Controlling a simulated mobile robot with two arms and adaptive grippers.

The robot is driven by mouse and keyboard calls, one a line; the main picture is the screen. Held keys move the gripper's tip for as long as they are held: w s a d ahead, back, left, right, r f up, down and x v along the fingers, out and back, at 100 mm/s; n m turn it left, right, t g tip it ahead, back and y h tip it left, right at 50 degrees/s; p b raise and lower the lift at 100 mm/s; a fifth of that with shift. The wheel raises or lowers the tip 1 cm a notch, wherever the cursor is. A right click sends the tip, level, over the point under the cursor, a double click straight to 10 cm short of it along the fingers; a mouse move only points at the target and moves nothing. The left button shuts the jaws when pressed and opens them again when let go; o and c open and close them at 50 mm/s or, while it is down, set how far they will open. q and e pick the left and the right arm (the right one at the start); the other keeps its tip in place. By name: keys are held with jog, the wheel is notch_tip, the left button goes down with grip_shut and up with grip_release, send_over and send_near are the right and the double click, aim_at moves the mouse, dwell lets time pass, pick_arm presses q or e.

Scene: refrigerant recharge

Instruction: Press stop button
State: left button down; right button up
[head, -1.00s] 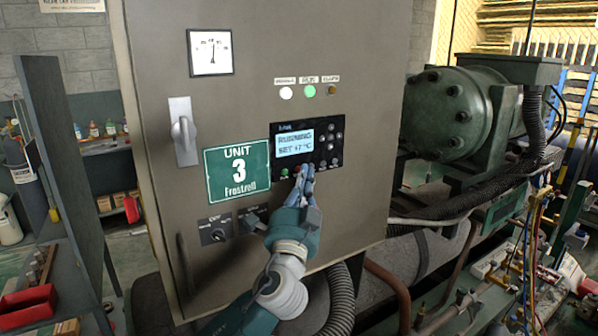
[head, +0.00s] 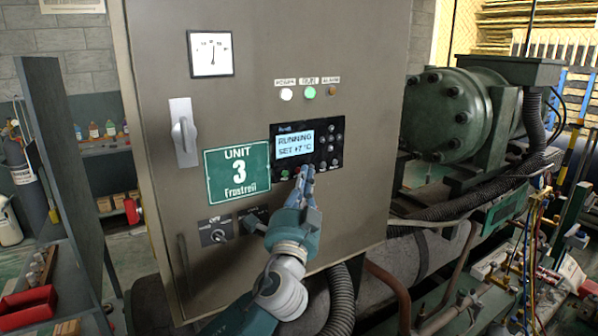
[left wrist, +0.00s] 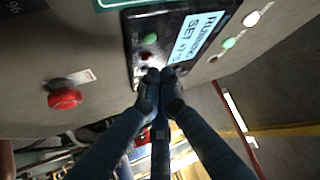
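The controller panel (head: 322,132) is on the cabinet front, and its screen (head: 295,143) reads RUNNING, SET +7 °C. A green button (head: 285,173) sits at its lower left; it also shows in the left wrist view (left wrist: 151,38). A small red button (left wrist: 148,56), likely the stop button, is beside the green one; my fingers hide it in the head view. My left gripper (head: 304,172) is shut and empty, its fingertips (left wrist: 158,76) close to the panel's lower edge beside the red button. I cannot tell whether they touch. My right gripper is not in view.
The green RUN lamp (head: 309,92) is lit above the panel. A large red mushroom button (left wrist: 65,99) stands out from the cabinet near my gripper. A black rotary switch (head: 217,232) and a lever handle (head: 184,133) are to the left. The compressor (head: 450,110) is at the right.

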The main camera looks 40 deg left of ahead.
pick_arm(q)
jog(key=shift+a, duration=0.1)
dwell(0.3)
jog(key=shift+w+a, duration=0.2)
jog(key=shift+a, duration=0.1)
jog(key=shift+w+a, duration=0.1)
jog(key=shift+a, duration=0.25)
dwell(0.6)
dwell(0.4)
jog(key=shift+s+d, duration=0.3)
jog(key=shift+d, duration=0.4)
jog(key=shift+d, duration=0.1)
